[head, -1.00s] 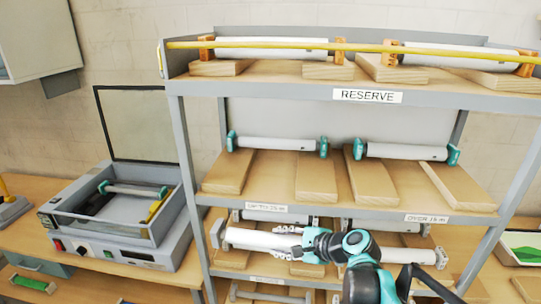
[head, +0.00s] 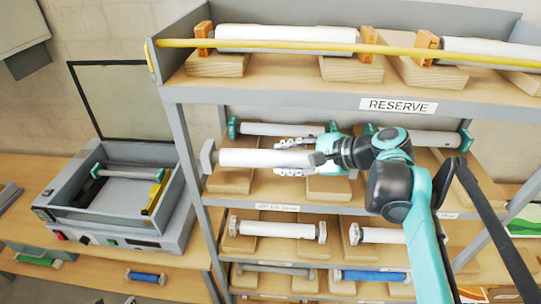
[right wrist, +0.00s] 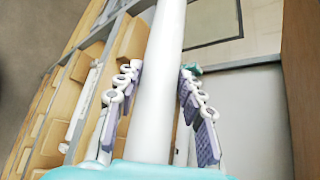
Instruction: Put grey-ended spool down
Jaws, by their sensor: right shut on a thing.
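The grey-ended spool (head: 255,158) is a white roll with a grey block (head: 208,158) on its left end. My right gripper (head: 292,157) is shut around it near its right part, and the wrist hides the right end. The spool is held roughly level in front of the shelf unit, at the height of the teal-ended spools. In the right wrist view the white roll (right wrist: 160,75) runs between the finger pads (right wrist: 158,95). My left gripper is not in view.
Teal-ended spools (head: 282,129) rest on wooden blocks on the middle shelf behind. Orange-ended spools (head: 285,34) and a yellow bar (head: 300,47) are on the top RESERVE shelf. Pale-ended spools (head: 278,230) lie on the shelf below. An open laminator (head: 115,225) stands at left.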

